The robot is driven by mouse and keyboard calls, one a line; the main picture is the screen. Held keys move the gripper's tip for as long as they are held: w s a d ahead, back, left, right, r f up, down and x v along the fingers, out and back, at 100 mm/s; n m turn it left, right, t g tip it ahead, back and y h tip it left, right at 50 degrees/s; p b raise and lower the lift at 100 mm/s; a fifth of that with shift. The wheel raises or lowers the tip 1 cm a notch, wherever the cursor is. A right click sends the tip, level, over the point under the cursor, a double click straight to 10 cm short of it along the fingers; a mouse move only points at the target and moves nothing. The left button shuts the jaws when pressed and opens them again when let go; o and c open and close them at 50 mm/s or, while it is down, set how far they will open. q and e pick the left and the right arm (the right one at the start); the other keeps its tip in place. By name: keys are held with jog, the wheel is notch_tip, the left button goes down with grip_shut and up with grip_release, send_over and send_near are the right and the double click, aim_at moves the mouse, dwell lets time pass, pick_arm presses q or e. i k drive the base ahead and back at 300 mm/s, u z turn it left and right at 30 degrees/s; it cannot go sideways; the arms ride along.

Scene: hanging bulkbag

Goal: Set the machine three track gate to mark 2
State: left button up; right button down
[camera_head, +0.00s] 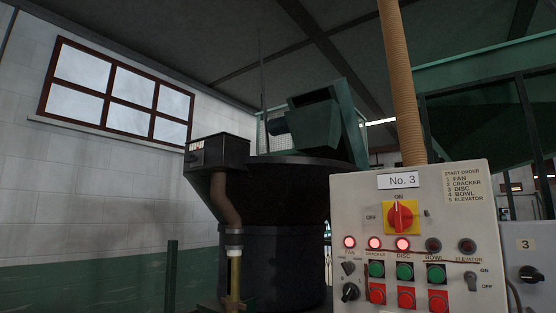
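A pale control panel (455,222) labelled "No. 3" stands at the right of the head view. It has a red rotary switch (401,216) on a yellow plate, turned toward ON. A grey box (525,244) labelled "3" with a black knob (530,274) is at the right edge. I cannot identify a track gate or a mark 2 in this view. Neither gripper is in view.
A large dark round machine (275,250) with a green top unit (318,125) stands behind the panel. A brown hose (398,80) hangs from above. Three red lamps are lit; the bowl and elevator lamps look dim. A window (118,92) is at the left.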

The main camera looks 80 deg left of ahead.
aim_at(196, 159)
jog(key=z, duration=0.15)
jog(key=k, duration=0.9)
jog(key=u, duration=1.7)
